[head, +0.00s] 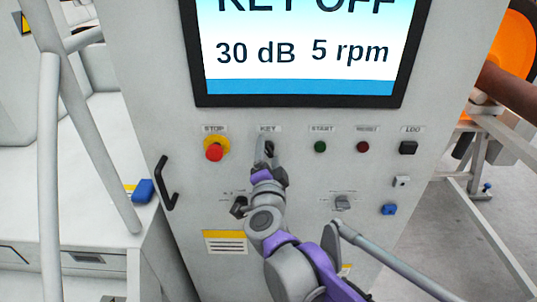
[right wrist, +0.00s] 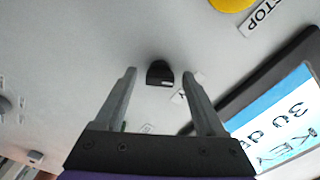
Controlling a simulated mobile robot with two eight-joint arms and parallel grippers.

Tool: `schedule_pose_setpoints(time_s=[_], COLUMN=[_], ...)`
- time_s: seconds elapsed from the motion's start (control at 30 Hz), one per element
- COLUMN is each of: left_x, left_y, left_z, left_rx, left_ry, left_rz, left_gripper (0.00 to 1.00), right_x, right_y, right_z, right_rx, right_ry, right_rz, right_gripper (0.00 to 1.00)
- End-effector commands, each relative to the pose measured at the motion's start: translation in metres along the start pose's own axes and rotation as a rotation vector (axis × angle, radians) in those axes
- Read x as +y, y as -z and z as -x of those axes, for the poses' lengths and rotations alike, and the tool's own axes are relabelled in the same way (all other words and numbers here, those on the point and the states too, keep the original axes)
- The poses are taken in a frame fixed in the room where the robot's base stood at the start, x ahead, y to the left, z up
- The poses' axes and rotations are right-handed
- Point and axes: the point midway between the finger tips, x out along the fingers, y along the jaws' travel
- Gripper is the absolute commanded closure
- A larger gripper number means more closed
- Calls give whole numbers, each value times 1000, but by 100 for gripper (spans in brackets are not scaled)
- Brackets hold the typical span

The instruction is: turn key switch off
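The key switch (head: 269,148) sits under the KEY label on the grey cabinet front, mostly hidden behind my right gripper (head: 264,153) in the head view. In the right wrist view the switch is a small black knob (right wrist: 160,73). It lies between and just beyond the fingertips of my right gripper (right wrist: 159,80). The fingers are open, with a visible gap on both sides of the knob, and neither seems to touch it. The screen (head: 303,52) shows "KEY OFF", its top line partly cut off, above "30 dB 5 rpm". My left gripper is not in view.
A red STOP button (head: 214,152) on a yellow base is left of the key. A green START button (head: 320,147), a dark red button (head: 362,147) and a black LDO switch (head: 408,148) are to the right. A black handle (head: 166,184) projects at the cabinet's left.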

Motion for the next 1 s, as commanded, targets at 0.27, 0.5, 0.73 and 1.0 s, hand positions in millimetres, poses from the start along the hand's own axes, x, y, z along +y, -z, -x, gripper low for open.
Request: schedule_pose_setpoints(time_s=[0.27,0.5,0.73,1.0], left_x=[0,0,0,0], left_y=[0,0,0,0], left_z=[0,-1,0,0], left_rx=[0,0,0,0], left_ry=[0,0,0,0], left_rz=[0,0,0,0], left_gripper=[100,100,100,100], right_x=[0,0,0,0], right_y=[0,0,-1,0], right_z=[1,33,79,107], right_rx=[0,-2,-3,-1], right_ry=[0,1,2,0], right_rz=[-1,-2,-2,-1], right_gripper=[28,28,28,28])
